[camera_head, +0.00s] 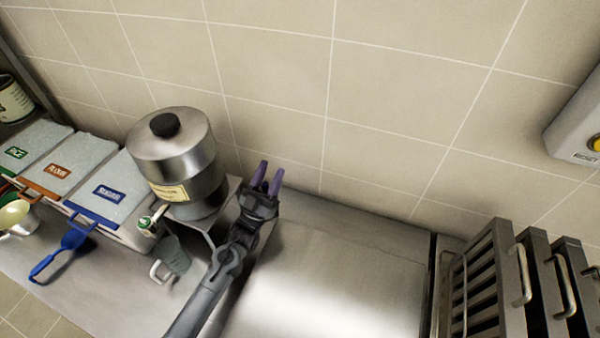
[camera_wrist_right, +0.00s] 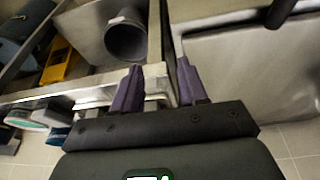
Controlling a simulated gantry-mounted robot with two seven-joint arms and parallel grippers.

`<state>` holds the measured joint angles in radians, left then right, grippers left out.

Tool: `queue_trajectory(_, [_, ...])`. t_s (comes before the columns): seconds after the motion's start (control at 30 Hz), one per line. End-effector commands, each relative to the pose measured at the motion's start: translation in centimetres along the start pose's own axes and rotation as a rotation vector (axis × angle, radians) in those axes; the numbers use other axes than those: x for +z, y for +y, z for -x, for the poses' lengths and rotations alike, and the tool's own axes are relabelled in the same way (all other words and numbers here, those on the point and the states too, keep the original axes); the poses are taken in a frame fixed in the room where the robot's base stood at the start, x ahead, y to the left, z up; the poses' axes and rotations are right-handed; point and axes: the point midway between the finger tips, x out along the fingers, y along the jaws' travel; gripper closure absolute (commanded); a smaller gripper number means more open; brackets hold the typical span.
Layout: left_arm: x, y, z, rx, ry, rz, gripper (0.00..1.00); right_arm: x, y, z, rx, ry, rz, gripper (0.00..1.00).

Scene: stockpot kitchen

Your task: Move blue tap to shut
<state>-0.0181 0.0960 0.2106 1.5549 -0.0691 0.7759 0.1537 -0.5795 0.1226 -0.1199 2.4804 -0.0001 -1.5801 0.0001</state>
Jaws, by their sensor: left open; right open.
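I cannot make out a blue tap in either view. A steel dispenser (camera_head: 178,158) with a black knob on its lid stands on a raised stand left of centre. A small green and white tap (camera_head: 147,224) sticks out low at its front, above a clear jug (camera_head: 172,262). My left gripper (camera_head: 266,178) has its purple fingers apart, near the tiled wall to the right of the dispenser, with nothing between them. My right gripper (camera_wrist_right: 158,78) shows only in the right wrist view, fingers apart and empty.
Labelled bins, including the sugar bin (camera_head: 112,185), and a blue scoop (camera_head: 62,252) are at the left. Metal racks (camera_head: 490,280) stand at the right. A steel surface (camera_head: 340,280) between is clear. A round dark opening (camera_wrist_right: 126,42) shows beyond my right fingers.

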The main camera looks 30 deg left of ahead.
Motion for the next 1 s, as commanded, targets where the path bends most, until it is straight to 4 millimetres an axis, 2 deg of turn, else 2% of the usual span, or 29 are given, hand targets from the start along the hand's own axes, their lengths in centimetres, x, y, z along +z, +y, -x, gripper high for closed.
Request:
queue_trajectory(0.03, [-0.7,1.1,-0.7,0.001,0.008,0.004,0.55,0.0,0.0,0.1,0.001,-0.001,0.001,0.57])
queue_trajectory(0.2, [-1.9,4.4,-2.0,-0.001,0.006,0.003,0.55,0.0,0.1,0.2,0.002,-0.001,0.003,0.57])
queue_trajectory(0.5, [-3.6,8.7,-3.7,0.000,0.004,0.001,0.55,0.0,0.0,0.2,0.001,-0.001,0.002,0.57])
queue_trajectory(0.7, [-4.1,9.9,-4.2,-0.001,0.003,0.001,0.55,0.0,0.0,0.2,-0.001,-0.001,-0.001,0.57])
queue_trajectory(1.0, [-4.2,10.1,-4.3,0.000,0.003,0.000,0.55,-0.1,-0.1,0.2,-0.005,0.000,-0.006,0.57])
